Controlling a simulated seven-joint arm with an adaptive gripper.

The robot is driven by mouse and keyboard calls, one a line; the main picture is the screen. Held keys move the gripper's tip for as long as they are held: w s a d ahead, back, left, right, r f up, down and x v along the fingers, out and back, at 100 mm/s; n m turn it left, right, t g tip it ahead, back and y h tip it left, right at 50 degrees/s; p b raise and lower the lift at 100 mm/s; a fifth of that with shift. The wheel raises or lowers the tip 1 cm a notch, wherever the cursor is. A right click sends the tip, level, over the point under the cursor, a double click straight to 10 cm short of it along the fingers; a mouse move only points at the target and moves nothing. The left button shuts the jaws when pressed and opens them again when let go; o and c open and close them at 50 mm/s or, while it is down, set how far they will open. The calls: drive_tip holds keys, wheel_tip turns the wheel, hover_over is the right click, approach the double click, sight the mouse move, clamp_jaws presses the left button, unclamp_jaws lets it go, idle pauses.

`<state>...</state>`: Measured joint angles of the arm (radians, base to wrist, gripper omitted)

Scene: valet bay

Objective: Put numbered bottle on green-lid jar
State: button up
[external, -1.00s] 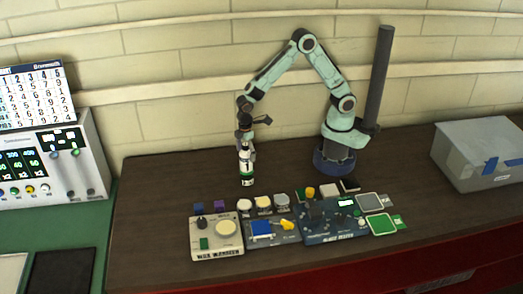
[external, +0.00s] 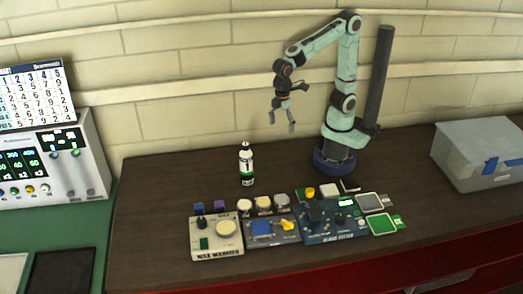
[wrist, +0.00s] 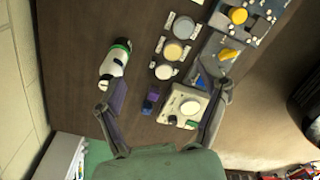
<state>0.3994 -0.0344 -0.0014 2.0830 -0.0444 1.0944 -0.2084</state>
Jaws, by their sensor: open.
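The numbered bottle (external: 246,168), white with a black cap, a dark digit and a green band, stands upright on the brown bench, left of my arm. It also shows in the wrist view (wrist: 113,63), at the upper left. My gripper (external: 282,122) is open and empty, raised above and to the right of the bottle, clear of it. Its spread fingers show in the wrist view (wrist: 164,93). Three small round-lidded jars stand in a row: one white-lidded (external: 244,204), one cream (external: 263,204), one greyish (external: 282,200). I cannot make out a green lid on any.
Panels with knobs, a beige one (external: 217,247) and a blue one (external: 332,232), lie in front of the jars. A flat green square (external: 382,225) lies at right, and a grey bin (external: 482,155) stands beyond. Bench around the bottle is clear.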

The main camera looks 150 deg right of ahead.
drive_tip(key=s+a+f+n, duration=0.1)
drive_tip(key=s+a+n, duration=0.2)
drive_tip(key=s+a, duration=0.8)
drive_tip(key=shift+s+a+f+y, duration=0.3)
drive_tip(key=shift+s+a, duration=0.1)
drive_tip(key=shift+s, duration=0.5)
